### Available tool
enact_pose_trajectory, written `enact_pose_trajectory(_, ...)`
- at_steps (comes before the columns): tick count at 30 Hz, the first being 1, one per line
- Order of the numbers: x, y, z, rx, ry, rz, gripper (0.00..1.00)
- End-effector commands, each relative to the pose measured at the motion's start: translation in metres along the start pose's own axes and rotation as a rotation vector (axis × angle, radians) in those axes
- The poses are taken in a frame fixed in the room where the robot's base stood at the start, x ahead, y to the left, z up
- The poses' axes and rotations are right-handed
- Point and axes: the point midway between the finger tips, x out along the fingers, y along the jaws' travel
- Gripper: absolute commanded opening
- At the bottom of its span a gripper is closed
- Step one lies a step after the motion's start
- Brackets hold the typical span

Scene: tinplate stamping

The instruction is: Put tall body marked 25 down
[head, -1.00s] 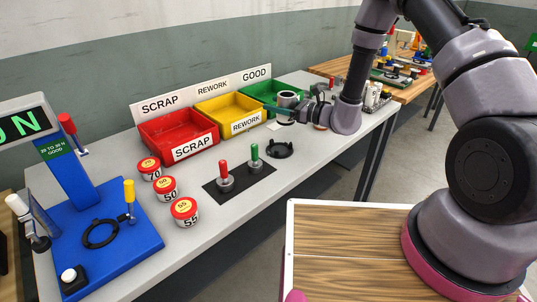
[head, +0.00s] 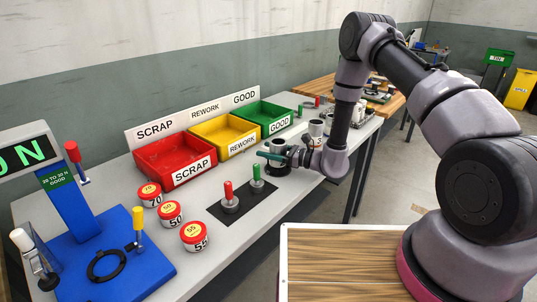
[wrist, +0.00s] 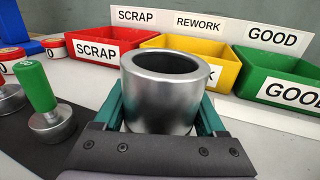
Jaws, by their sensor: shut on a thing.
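The tall body is a bare silver, open-topped cylinder (wrist: 165,95), upright between the green fingers of my gripper (wrist: 160,112) in the wrist view. In the head view my gripper (head: 275,156) is shut on this tall body (head: 278,145), low above the grey bench. I cannot tell whether the body touches the fixture. No mark 25 can be read on the visible side.
Behind stand the red SCRAP bin (head: 165,166), yellow REWORK bin (head: 218,148) and green GOOD bin (head: 270,130). Red-handled (head: 229,198) and green-handled (head: 257,180) tools stand on a black mat at the left. Several red-topped cans (head: 195,237) stand nearer the blue gauge (head: 140,255).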

Motion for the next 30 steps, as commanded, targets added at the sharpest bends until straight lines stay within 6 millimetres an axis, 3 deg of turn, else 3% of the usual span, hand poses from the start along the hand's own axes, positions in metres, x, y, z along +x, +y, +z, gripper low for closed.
enact_pose_trajectory(3,0.000,0.000,-0.013,0.000,0.000,0.000,0.19)
enact_pose_trajectory(14,0.000,0.000,-0.017,0.000,0.000,0.000,0.19)
enact_pose_trajectory(15,0.000,0.000,-0.016,0.000,0.000,0.000,0.88)
enact_pose_trajectory(16,0.000,0.000,-0.016,0.000,0.000,0.000,1.00)
enact_pose_trajectory(25,0.000,0.000,-0.013,-0.001,-0.001,0.001,1.00)
enact_pose_trajectory(30,-0.023,-0.001,-0.014,0.003,0.002,-0.004,1.00)
